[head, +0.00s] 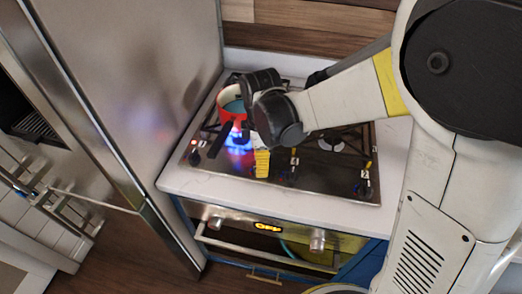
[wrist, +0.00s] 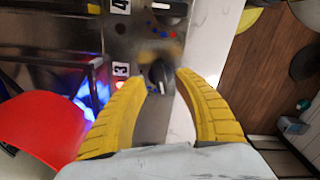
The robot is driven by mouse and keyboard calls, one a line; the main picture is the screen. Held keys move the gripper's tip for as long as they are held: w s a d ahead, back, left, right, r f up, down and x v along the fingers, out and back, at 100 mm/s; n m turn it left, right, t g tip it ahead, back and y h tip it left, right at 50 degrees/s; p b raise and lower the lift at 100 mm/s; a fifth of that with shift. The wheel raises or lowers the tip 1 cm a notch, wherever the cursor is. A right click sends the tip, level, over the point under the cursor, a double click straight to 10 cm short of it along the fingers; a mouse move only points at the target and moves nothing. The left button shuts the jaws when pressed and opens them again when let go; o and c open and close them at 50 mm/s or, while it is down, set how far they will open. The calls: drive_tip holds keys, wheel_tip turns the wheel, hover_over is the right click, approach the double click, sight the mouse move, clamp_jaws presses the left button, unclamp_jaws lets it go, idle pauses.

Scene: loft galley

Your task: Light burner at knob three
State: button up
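The stove knob by the label "3" (wrist: 121,69) is the black knob (wrist: 160,77) in the middle of the wrist view. My gripper (wrist: 161,79) has its yellow fingers apart, one on each side of this knob, with the tips close to it. Whether they press on it I cannot tell. In the head view my gripper (head: 262,165) points down at the stove's front strip and hides this knob. A blue flame (head: 238,146) burns at the front left of the hob (head: 315,178); it also shows in the wrist view (wrist: 84,97) beside the label.
A red pot (head: 227,116) with a dark handle sits over the flame area. Other knobs (head: 293,161) and (head: 364,174) line the front strip to the right. A tall steel fridge (head: 140,70) stands close on the left. The oven front (head: 265,243) is below; white counter borders the hob.

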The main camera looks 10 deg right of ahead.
wheel_tip(320, 180, up, 10)
drive_tip(key=shift+r, duration=0.25)
drive_tip(key=shift+p, duration=0.95)
wheel_tip(320, 180, down, 12)
drive_tip(key=b, duration=0.3)
clamp_jaws()
